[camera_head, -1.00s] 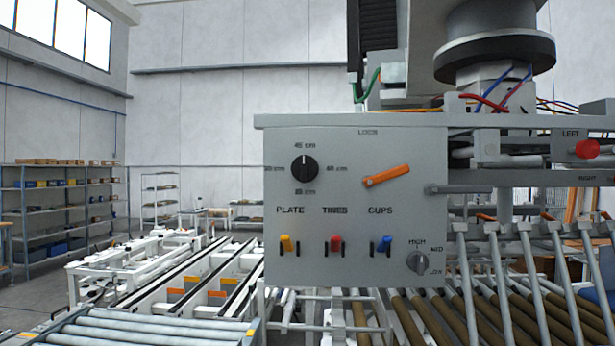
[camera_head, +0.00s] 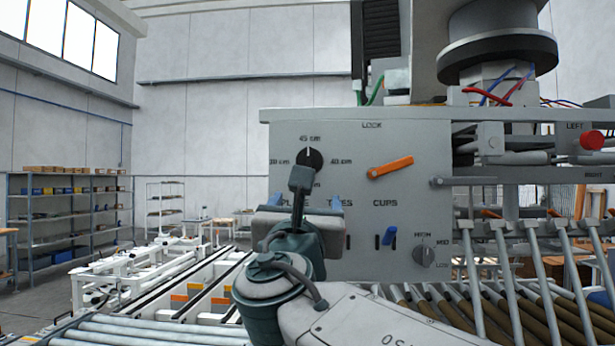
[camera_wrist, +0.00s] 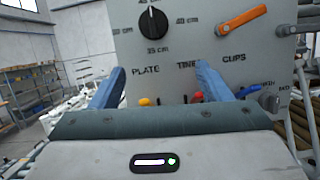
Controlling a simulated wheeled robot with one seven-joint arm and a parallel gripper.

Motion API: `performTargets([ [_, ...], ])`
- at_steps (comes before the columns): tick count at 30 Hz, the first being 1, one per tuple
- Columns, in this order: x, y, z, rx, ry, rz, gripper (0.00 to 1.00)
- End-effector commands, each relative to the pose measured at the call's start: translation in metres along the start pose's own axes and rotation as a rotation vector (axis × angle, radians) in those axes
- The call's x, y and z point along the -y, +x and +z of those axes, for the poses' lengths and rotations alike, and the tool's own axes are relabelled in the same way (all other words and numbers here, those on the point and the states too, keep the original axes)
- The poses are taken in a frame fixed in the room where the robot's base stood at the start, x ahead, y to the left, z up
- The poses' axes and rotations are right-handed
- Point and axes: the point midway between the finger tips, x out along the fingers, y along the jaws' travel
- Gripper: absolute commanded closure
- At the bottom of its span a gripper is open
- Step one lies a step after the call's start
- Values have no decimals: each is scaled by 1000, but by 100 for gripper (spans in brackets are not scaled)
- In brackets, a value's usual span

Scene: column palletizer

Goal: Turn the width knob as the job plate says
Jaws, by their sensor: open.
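The black round width knob (camera_head: 309,158) is on the upper left of the grey panel (camera_head: 345,255). Its white mark points up to 45 cm; 40 cm is on its right. In the wrist view the knob (camera_wrist: 152,22) is whole, with 35 cm below it. My gripper (camera_head: 305,200) is in front of the panel below the knob, with its two blue fingers spread and nothing between them. In the wrist view the fingers (camera_wrist: 160,70) reach toward the panel, apart from the knob. My arm hides the knob's lower edge in the head view. No job plate text is readable.
An orange LOCK lever (camera_head: 390,167) is right of the knob. Below are yellow (camera_wrist: 144,101), red (camera_wrist: 196,97) and blue (camera_head: 389,236) levers, and a grey HIGH/MED/LOW knob (camera_head: 424,254). A red button (camera_head: 592,140) and rollers are at the right. Shelves (camera_head: 70,215) stand far left.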

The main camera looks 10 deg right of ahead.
Motion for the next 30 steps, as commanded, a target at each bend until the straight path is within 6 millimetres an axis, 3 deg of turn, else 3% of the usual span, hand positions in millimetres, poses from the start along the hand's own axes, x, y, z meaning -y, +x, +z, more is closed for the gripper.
performTargets([
  [3, -6, 1, 12, 43, -52, 19, 29],
  [8, -8, 16, 17, 51, -64, 20, 29],
  [21, -11, 106, 22, 49, -63, 21, 29],
  [30, -10, 136, 21, 50, -61, 21, 29],
])
